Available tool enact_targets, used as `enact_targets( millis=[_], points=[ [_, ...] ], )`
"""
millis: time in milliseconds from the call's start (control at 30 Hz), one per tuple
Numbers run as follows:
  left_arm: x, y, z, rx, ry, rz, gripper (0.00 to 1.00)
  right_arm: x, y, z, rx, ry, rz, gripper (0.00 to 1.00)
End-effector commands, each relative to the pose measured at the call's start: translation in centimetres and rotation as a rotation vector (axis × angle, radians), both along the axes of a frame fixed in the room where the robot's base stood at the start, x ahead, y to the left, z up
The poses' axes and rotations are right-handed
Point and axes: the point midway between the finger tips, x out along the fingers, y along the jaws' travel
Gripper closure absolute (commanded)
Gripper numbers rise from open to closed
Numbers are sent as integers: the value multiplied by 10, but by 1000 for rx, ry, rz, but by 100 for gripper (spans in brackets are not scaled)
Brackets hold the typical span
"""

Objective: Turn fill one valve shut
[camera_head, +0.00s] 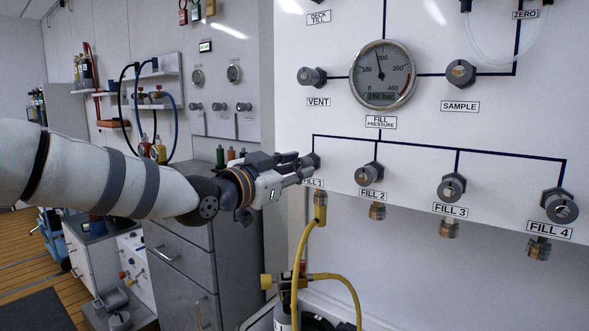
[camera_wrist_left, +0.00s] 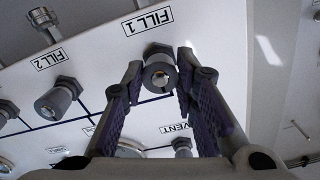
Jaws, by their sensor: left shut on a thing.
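The fill one valve (camera_head: 314,159) is a small grey knob on the white panel, above the partly covered FILL 1 label (camera_head: 315,183). My left gripper (camera_head: 305,167) reaches it from the left and partly hides it. In the left wrist view, the knob (camera_wrist_left: 159,77) sits between the two purple-padded fingers (camera_wrist_left: 160,72), which are shut on its sides. The FILL 1 label (camera_wrist_left: 148,20) appears upside down there. The knob's exact turn cannot be told. My right gripper is not in view.
The fill two valve (camera_head: 368,173), fill three valve (camera_head: 452,187) and fill four valve (camera_head: 559,205) run to the right. The pressure gauge (camera_head: 383,74), vent valve (camera_head: 312,77) and sample valve (camera_head: 460,73) are above. A yellow hose (camera_head: 300,255) hangs below FILL 1.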

Motion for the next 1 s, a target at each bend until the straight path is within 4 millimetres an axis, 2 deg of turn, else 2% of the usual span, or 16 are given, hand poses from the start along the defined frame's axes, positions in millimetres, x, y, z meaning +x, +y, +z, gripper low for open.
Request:
enact_targets(
  millis=[67,100,200,467,567,900,1000],
  points=[
    [0,0,0,3,-2,-1,100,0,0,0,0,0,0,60],
    [0,0,0,2,-1,-1,71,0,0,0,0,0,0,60],
    [0,0,0,2,-1,-1,53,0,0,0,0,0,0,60],
    [0,0,0,0,0,0,53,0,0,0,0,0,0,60],
    [-7,5,0,2,0,-1,53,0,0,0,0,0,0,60],
    [-76,55,1,-2,0,1,53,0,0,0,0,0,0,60],
    [-89,65,1,0,0,1,53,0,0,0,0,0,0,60]
  ],
)
